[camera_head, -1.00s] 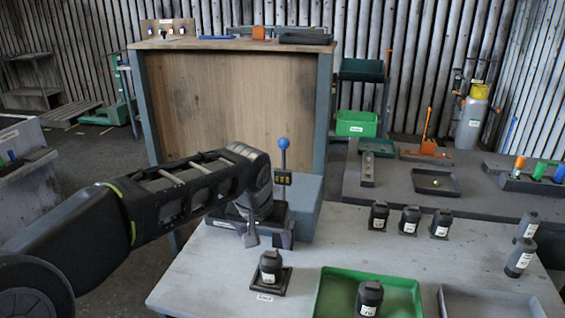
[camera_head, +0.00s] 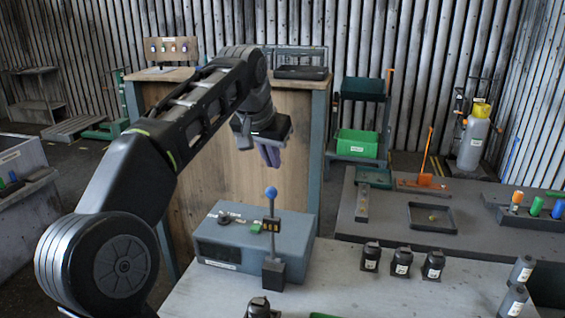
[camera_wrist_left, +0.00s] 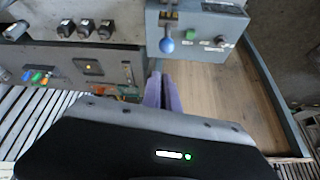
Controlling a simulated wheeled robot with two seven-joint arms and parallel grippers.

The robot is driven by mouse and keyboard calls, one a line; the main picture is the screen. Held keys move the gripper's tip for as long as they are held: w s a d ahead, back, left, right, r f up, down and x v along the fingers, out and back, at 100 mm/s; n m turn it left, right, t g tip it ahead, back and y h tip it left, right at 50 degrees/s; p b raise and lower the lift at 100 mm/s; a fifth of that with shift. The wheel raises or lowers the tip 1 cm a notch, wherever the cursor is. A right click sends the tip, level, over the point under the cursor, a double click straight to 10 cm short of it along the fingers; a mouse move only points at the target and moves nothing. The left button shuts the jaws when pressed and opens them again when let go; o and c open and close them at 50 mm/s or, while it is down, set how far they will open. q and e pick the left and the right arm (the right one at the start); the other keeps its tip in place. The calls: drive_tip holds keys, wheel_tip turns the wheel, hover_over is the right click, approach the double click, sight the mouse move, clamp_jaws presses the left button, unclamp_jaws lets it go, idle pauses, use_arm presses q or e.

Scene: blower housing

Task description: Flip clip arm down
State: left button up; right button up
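A lever with a blue ball knob (camera_head: 271,192) stands upright from a dark block (camera_head: 273,272) at the front of a blue-grey box (camera_head: 222,252). No other part that looks like a clip arm is clear to me. The ball also shows in the left wrist view (camera_wrist_left: 167,45). My left gripper (camera_head: 270,157) hangs in the air above and behind the box, apart from the lever. Its two fingers (camera_wrist_left: 162,92) look together, with nothing between them. My right gripper is out of view.
The box top carries a dark knob (camera_head: 224,217) and a green button (camera_head: 256,227). Black canisters (camera_head: 401,262) stand on the grey table (camera_head: 330,275) to the right. A tall wooden bench (camera_head: 205,190) stands behind the box.

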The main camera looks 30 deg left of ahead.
use_arm(q)
drive_tip(key=r, duration=0.1)
drive_tip(key=w+r, duration=0.1)
drive_tip(key=shift+a+r, duration=0.15)
drive_tip(key=shift+r, duration=0.2)
clamp_jaws()
drive_tip(key=shift+f, duration=0.1)
wheel_tip(320, 180, down, 9)
drive_tip(key=w+p, duration=0.1)
drive_tip(key=p, duration=0.1)
drive_tip(key=shift+a, duration=0.3)
drive_tip(key=shift+f, duration=0.15)
